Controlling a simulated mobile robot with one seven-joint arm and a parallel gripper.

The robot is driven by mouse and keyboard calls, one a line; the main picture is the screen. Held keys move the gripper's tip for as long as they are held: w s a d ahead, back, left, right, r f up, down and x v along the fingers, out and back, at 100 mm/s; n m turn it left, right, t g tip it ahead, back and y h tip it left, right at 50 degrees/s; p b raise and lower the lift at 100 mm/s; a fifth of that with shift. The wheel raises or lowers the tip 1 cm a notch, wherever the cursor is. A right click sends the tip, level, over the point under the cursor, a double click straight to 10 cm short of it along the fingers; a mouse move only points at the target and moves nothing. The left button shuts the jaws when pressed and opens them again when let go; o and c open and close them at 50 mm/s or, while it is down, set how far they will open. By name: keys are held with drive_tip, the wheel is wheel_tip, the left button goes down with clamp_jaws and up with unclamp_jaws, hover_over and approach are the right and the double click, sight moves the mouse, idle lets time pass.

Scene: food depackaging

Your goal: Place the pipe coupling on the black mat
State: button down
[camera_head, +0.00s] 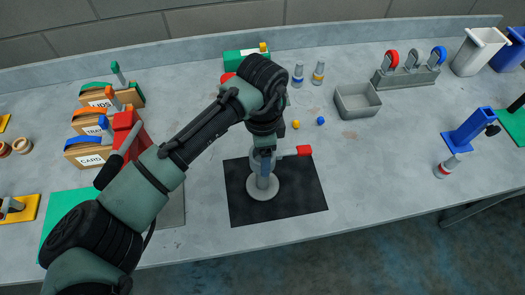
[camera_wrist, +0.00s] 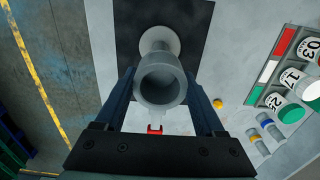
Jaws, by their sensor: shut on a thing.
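The pipe coupling is a grey hollow tube with a wide round flange. The flange appears to rest on the mat. My gripper (camera_head: 264,156) is above the mat, shut on the coupling's upper tube. In the wrist view the coupling (camera_wrist: 160,82) is between the two fingers of my gripper (camera_wrist: 163,95), its open end facing the camera. Its flange lies against the black mat (camera_wrist: 195,25).
A red piece (camera_head: 304,150) is at the mat's far right edge. Small yellow (camera_head: 295,124) and blue (camera_head: 321,120) pieces lie beyond it. A grey open bin (camera_head: 357,101) stands behind right. Labelled boxes (camera_head: 88,152) are left. The table right of the mat is clear.

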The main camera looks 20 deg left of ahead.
unclamp_jaws()
